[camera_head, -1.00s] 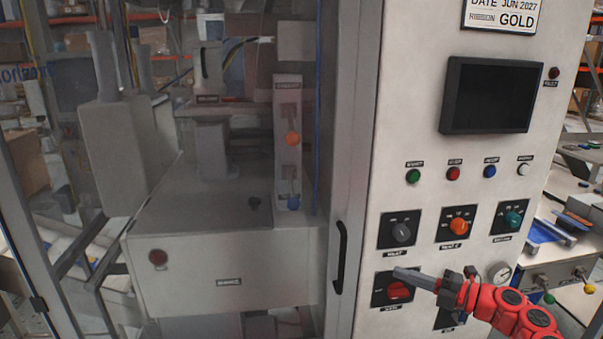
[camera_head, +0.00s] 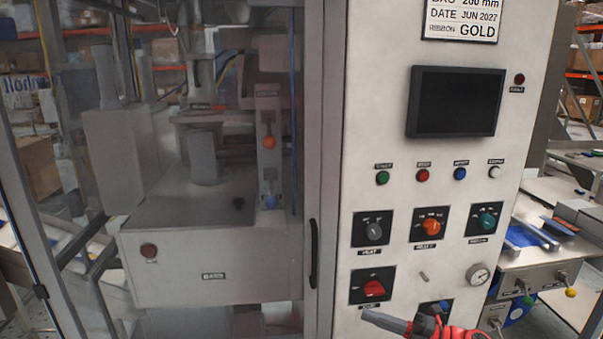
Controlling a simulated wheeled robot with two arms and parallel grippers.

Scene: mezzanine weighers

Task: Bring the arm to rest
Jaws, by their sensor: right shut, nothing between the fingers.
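My right gripper (camera_head: 370,317) shows at the bottom of the head view, with my red arm coming in from the lower right. Its grey fingers are shut with nothing between them. They point left, just below the red rotary switch (camera_head: 374,289) on the control panel (camera_head: 390,140) in the picture. I cannot tell how far the fingers are from the panel's face. The gripper partly covers the lowest part of the panel, near a small blue control (camera_head: 444,306). My left gripper is not in view.
A machine behind clear guarding (camera_head: 190,260) fills the left, with a black door handle (camera_head: 313,254). Benches with levers (camera_head: 566,290) stand at the right.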

